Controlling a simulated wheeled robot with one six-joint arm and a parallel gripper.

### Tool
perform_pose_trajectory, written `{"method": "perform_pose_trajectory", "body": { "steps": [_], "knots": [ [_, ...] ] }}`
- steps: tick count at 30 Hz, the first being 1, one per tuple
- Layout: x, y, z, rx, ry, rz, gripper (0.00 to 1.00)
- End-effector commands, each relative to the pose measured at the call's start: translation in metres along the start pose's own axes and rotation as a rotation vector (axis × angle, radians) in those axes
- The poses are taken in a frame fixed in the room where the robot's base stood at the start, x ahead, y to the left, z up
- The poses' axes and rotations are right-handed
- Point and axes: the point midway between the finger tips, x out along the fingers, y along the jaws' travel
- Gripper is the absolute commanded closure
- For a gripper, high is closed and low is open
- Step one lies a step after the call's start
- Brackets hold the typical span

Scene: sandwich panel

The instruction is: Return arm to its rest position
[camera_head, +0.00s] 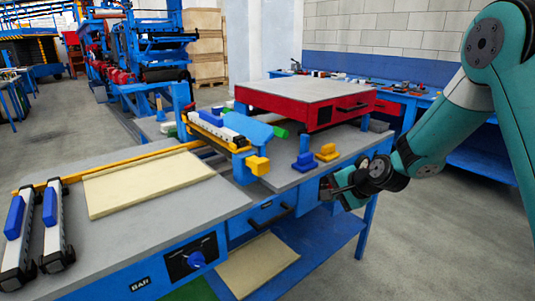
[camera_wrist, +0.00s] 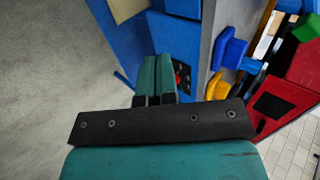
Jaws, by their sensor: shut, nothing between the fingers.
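My arm, teal with dark joints, comes in from the right of the head view and reaches down-left to the workbench. My gripper (camera_head: 330,187) is beside the front right edge of the workbench (camera_head: 340,150), near its blue side. In the wrist view my gripper (camera_wrist: 157,62) shows two teal fingers pressed together with nothing between them. The fingers point toward the blue bench front, with a dark panel with a red part (camera_wrist: 182,78) just beyond. I cannot tell whether the fingertips touch the bench.
A red box with a grey top (camera_head: 310,94) stands on the bench. Blue (camera_head: 304,161) and yellow (camera_head: 327,152) blocks sit near the edge. A cream panel (camera_head: 150,182) lies at left, another on the lower shelf (camera_head: 258,262). The floor (camera_head: 440,240) at right is clear.

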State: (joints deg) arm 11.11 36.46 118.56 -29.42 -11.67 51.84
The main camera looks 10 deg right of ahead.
Motion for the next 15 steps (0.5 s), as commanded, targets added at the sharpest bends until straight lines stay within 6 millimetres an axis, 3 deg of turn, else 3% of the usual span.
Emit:
{"method": "perform_pose_trajectory", "body": {
  "steps": [2, 5, 9, 12, 15],
  "knots": [
    [-0.013, -0.014, 0.016, -0.062, -0.028, 0.01, 1.0],
    [-0.046, -0.035, 0.055, -0.222, -0.101, 0.047, 1.0],
    [-0.12, -0.057, 0.135, -0.57, -0.263, 0.116, 1.0],
    [-0.178, -0.055, 0.188, -0.833, -0.391, 0.159, 1.0],
    [-0.232, -0.041, 0.229, -1.07, -0.51, 0.189, 1.0]
  ]
}}
